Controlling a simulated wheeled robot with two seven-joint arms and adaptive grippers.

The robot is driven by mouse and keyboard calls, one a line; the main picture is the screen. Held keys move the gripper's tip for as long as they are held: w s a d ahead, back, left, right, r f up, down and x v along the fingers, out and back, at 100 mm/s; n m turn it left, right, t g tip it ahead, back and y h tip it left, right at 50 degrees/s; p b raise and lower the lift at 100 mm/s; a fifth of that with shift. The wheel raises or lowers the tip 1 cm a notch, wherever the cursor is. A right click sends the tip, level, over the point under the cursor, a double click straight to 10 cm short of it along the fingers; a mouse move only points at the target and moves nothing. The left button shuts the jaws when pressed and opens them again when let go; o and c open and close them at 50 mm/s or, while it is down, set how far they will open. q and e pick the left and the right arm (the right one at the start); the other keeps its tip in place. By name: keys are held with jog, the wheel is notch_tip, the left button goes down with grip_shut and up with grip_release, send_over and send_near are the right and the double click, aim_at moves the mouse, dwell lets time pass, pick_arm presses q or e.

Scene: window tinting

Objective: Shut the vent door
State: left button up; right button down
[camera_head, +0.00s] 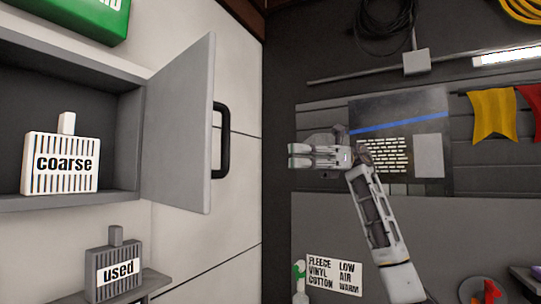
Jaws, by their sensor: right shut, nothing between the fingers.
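The vent door (179,130) is a grey panel with a black bar handle (222,140) on its right side. It stands swung open from the right edge of a grey wall compartment (125,140). A white block labelled "coarse" (60,162) stands inside the compartment. My right gripper (292,155) is shut and empty. It points left and appears to the right of the handle in the picture, apart from it. My left gripper is not in view.
A grey block labelled "used" (118,272) sits on a shelf (150,281) below the compartment. A green sign (75,15) is above. A pinned poster (400,140), yellow cloth (493,113) and a care label card (334,276) are at the right.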

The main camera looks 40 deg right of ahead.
jog(key=a+p, duration=0.2)
jog(key=a, duration=1.1)
jog(key=shift+a, duration=0.4)
